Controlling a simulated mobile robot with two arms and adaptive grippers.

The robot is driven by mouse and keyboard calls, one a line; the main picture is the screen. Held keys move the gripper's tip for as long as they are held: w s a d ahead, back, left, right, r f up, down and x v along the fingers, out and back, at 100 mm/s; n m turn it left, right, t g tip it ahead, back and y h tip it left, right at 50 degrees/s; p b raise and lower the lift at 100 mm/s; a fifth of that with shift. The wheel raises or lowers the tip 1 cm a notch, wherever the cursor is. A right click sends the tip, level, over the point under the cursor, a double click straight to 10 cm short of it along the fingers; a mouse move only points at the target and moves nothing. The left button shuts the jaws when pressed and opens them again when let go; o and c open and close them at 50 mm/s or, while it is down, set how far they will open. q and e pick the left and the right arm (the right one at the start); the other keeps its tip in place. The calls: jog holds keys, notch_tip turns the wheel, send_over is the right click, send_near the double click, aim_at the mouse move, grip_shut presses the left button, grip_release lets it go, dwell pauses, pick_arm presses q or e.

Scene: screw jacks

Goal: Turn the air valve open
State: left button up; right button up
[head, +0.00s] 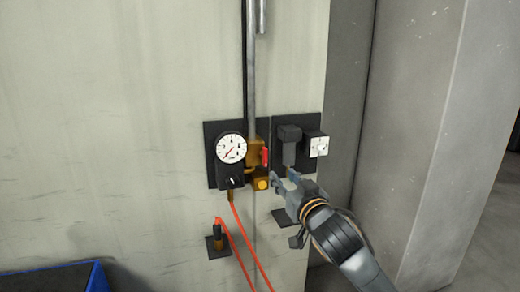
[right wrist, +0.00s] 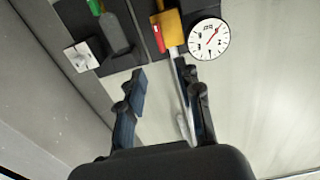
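The air valve is a brass body (head: 254,150) on a vertical grey pipe, with a small red handle (head: 265,157) upright on its right side. In the right wrist view, which is upside down, the brass body (right wrist: 169,28) and red handle (right wrist: 157,38) show beyond the fingertips. My right gripper (head: 284,181) is just below and right of the handle, apart from it. In the right wrist view its fingers (right wrist: 164,82) are spread with nothing between them. My left gripper is not in view.
A round pressure gauge (head: 231,148) sits left of the valve. A grey device (head: 289,143) and a white-faced switch box (head: 317,146) are at its right. Orange hoses (head: 240,238) hang below. A grey pillar (head: 415,130) stands right; a blue-edged bin (head: 98,277) is lower left.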

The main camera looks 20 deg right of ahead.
aim_at(266, 157)
jog(key=w+p, duration=0.2)
jog(key=w, duration=0.4)
jog(key=w+p, duration=0.3)
jog(key=w, duration=0.3)
jog(key=shift+a+r, duration=0.15)
jog(key=shift+a, duration=0.05)
jog(key=shift+w, duration=0.8)
jog(key=shift+c, duration=0.4)
grip_shut()
